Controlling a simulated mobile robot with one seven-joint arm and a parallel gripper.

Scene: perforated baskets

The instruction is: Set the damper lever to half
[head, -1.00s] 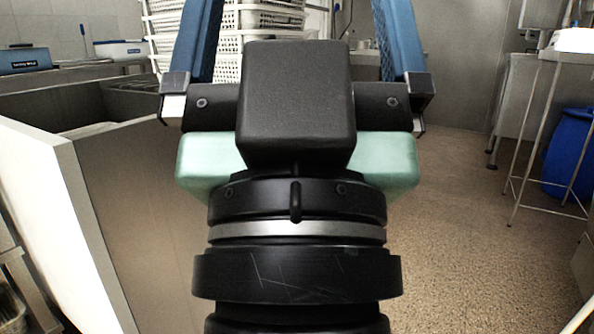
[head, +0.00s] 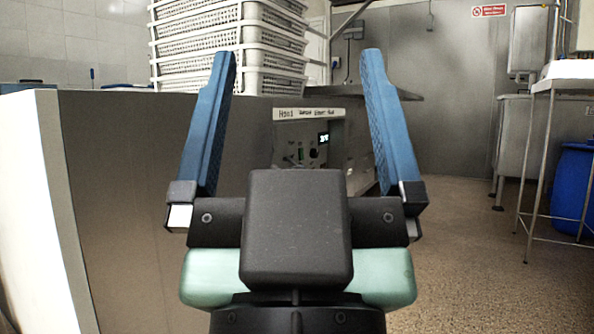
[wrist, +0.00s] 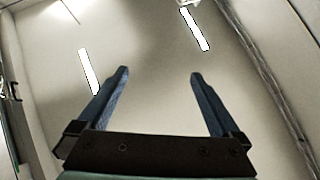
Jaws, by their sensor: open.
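A control panel (head: 308,114) with a handwritten-looking label strip shows between my fingers in the head view. It bears a small lit display, a dark knob, a green element and a small pale lever-like part at its left. These are too small to tell which is the damper lever or how it is set. My gripper (head: 296,60) is open and empty, with its two blue fingers wide apart and pointing up and away. It is well short of the panel. In the wrist view my gripper (wrist: 157,75) points at the ceiling; the panel does not show there.
Stacked white perforated baskets (head: 205,50) stand behind a large counter or partition (head: 150,180) on the left. A metal-framed stand (head: 535,150) and a blue barrel (head: 575,190) are at the right. Open speckled floor (head: 470,240) lies at centre right.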

